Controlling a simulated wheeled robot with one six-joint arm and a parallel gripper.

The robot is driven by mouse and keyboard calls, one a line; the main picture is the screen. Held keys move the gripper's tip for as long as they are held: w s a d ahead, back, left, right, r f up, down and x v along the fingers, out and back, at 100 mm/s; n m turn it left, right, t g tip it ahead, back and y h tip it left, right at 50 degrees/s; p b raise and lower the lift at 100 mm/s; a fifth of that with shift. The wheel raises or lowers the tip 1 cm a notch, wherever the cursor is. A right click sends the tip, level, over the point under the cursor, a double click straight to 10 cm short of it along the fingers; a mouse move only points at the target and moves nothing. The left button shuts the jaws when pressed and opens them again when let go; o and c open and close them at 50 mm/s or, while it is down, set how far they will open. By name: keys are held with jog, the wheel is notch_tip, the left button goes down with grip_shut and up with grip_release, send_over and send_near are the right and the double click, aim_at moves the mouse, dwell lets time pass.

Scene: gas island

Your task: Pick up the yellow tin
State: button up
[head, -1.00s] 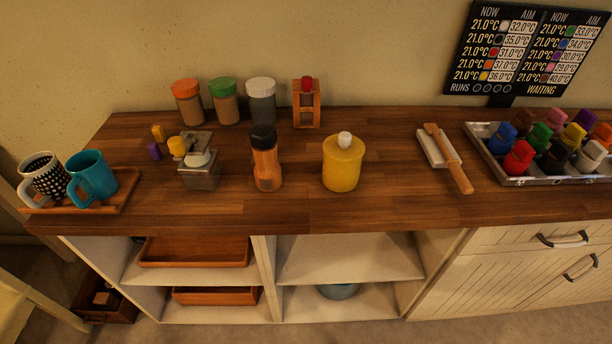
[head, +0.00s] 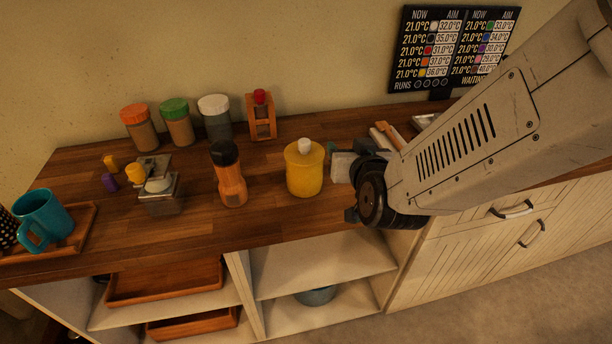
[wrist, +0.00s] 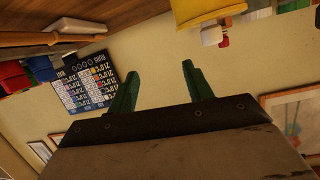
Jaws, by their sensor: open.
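The yellow tin (head: 304,170) stands upright on the wooden counter, with a white knob on its lid. In the wrist view the tin (wrist: 205,10) shows upside down at the top edge, cut off by the frame. My gripper (wrist: 158,78) is open, with two green fingers apart and nothing between them. In the head view my arm comes in from the right and its dark wrist is just right of the tin, apart from it. The fingers are mostly hidden behind the wrist there.
An orange pepper mill (head: 229,178) stands close left of the tin. A small metal device (head: 160,196), several lidded jars and a red-topped wooden stand (head: 261,118) are farther left and behind. A teal mug (head: 42,218) sits on a tray. A display board (head: 450,50) stands behind.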

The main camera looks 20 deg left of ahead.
aim_at(306, 147)
jog(key=s+a+t, duration=0.1)
jog(key=a, duration=0.1)
jog(key=s+a+f+t+y, duration=0.1)
jog(key=a, duration=0.1)
jog(key=s+a+f+n+t, duration=0.1)
jog(key=a, duration=0.1)
jog(key=shift+s+a+f+y, duration=0.1)
jog(key=shift+s+a+y, duration=0.1)
jog(key=shift+s+y, duration=0.15)
jog(key=x, duration=0.7)
jog(key=shift+a+f, duration=0.15)
jog(key=shift+a, duration=0.15)
grip_shut()
